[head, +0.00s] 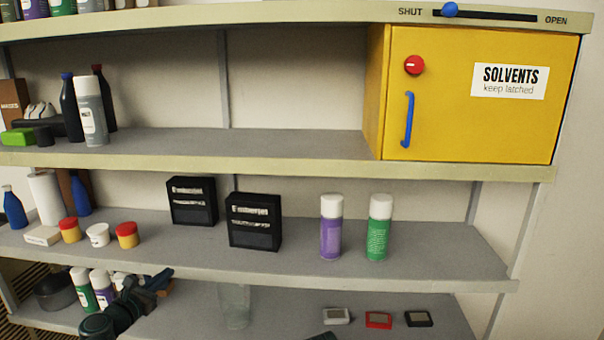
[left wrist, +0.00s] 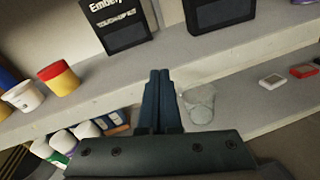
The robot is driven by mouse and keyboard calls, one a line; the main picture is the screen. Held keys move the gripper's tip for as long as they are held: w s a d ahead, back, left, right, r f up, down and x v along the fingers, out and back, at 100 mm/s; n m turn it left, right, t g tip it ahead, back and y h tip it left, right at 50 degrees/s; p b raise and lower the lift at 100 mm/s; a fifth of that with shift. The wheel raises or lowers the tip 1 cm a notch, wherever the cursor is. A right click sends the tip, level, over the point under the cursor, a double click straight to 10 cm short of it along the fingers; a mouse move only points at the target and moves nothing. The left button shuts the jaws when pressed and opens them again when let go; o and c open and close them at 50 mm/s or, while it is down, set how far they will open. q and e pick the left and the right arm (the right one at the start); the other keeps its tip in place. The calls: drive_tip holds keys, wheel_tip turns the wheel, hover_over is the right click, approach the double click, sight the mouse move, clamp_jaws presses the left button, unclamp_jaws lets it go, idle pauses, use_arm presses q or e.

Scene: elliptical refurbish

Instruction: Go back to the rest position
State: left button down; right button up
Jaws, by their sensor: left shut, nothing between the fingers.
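My left gripper (head: 160,280) shows at the lower left in the head view, in front of the lower shelf. In the left wrist view its two dark fingers (left wrist: 158,98) lie side by side, shut with nothing between them. They point toward the shelf edge below the black boxes. A clear glass (head: 235,305) stands on the lower shelf to the right of the gripper; it also shows beside the fingers in the left wrist view (left wrist: 199,104). My right gripper cannot be made out.
The middle shelf holds two black boxes (head: 192,201), a purple can (head: 331,227), a green can (head: 378,227) and small jars (head: 127,235). Small devices (head: 378,320) lie on the lower shelf. A closed yellow solvents cabinet (head: 440,120) stands upper right. Shelf edges (head: 300,279) jut forward.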

use_arm(q)
drive_tip(key=s+d+f+m+g+h, duration=0.1)
drive_tip(key=s+d+f+m+g, duration=0.2)
drive_tip(key=d+m, duration=0.45)
drive_tip(key=s+d+f+m+g+h, duration=0.15)
drive_tip(key=d+f+m+g, duration=0.3)
drive_tip(key=d, duration=0.55)
drive_tip(key=s+d+f+m+g+h, duration=0.1)
drive_tip(key=s+d+f+m+g, duration=0.2)
drive_tip(key=d+f+m, duration=0.4)
drive_tip(key=s+d+f+m+g+y, duration=0.2)
drive_tip(key=s+d+m+g+y, duration=0.1)
drive_tip(key=s+m, duration=0.5)
drive_tip(key=s+d+f+m+g+y, duration=0.3)
drive_tip(key=s+m+y, duration=0.2)
drive_tip(key=s+m, duration=0.2)
drive_tip(key=shift+s+f+m+y, duration=0.25)
drive_tip(key=shift+s+m+y, duration=0.15)
drive_tip(key=shift+s, duration=0.15)
